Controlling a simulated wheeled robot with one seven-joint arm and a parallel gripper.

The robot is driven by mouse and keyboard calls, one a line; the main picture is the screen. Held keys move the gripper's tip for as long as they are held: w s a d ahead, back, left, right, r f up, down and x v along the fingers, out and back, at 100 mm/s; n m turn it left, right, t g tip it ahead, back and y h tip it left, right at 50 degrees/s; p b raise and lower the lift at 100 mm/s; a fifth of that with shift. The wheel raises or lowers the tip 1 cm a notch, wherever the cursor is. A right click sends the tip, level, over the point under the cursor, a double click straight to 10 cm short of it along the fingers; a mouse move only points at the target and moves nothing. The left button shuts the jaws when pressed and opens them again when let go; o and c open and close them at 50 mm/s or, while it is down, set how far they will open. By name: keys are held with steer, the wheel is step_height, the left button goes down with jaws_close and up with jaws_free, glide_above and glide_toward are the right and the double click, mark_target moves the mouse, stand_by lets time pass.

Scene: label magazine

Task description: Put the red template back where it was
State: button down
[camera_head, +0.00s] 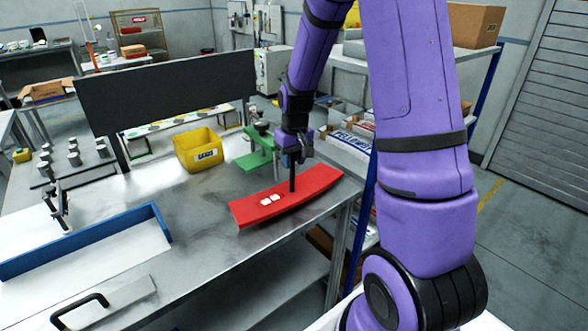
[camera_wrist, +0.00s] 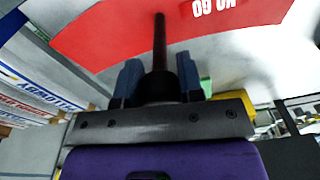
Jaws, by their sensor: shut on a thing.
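The red template (camera_head: 316,184) is a curved red board with a black upright post (camera_head: 292,184) and white lettering. In the head view it is at the right end of the grey workbench (camera_head: 195,232), near the edge. I cannot tell whether it rests on the bench or hangs just above it. My gripper (camera_head: 293,160) is above the template, shut on its post. In the wrist view the grey-blue fingers of my gripper (camera_wrist: 156,78) stand either side of the post's dark base, and the template (camera_wrist: 100,35) spans the top.
A yellow bin (camera_head: 198,150) and a green stand (camera_head: 258,152) are behind the template. A blue-edged tray (camera_head: 85,240) and a plate with a black handle (camera_head: 105,303) lie at the left. A dark panel (camera_head: 165,88) rises at the back. Blue-posted shelving (camera_head: 362,215) stands right of the bench.

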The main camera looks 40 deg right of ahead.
mark_target(294, 190)
steer(key=shift+w+d+f, duration=0.1)
steer(key=shift+d+f, duration=0.05)
steer(key=shift+d, duration=0.15)
steer(key=shift+f, duration=1.65)
steer(key=c, duration=0.8)
jaws_free()
steer(key=shift+o, duration=0.2)
